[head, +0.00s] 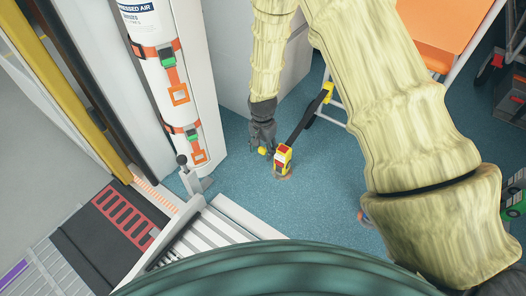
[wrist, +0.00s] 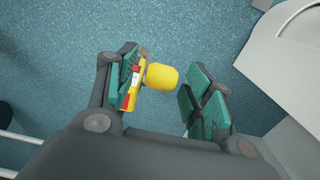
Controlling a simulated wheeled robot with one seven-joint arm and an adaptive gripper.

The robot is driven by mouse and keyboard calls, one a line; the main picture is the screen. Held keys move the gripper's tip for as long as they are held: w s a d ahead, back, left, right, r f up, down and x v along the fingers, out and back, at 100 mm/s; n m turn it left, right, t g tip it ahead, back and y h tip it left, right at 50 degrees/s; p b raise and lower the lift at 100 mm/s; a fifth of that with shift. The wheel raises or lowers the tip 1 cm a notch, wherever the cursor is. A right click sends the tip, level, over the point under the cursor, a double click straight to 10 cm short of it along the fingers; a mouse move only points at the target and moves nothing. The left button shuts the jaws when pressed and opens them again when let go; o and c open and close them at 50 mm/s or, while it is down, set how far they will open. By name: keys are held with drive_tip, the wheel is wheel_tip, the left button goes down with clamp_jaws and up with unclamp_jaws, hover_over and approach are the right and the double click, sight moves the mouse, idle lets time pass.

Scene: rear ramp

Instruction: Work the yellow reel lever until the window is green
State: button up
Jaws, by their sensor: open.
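The yellow reel (head: 283,158) stands on the blue floor, with a red patch on its top that looks like the window; no green shows on it. Its lever ends in a rounded yellow knob (head: 262,151), which points left toward my gripper (head: 263,143). In the wrist view the yellow knob (wrist: 162,77) lies between my open fingers, closer to the left finger pads and clear of the right ones. The reel body (wrist: 131,97) is partly hidden behind the left finger there. I cannot tell whether the left pads touch the lever.
A dark strap (head: 306,123) runs from the reel up to a yellow hook (head: 327,92) on the frame of an orange-seated chair (head: 437,35). A white cabinet with an air cylinder (head: 158,75) stands left. Blue floor (head: 235,165) is free left of the reel.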

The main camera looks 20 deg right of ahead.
drive_tip(key=shift+f, duration=0.35)
clamp_jaws()
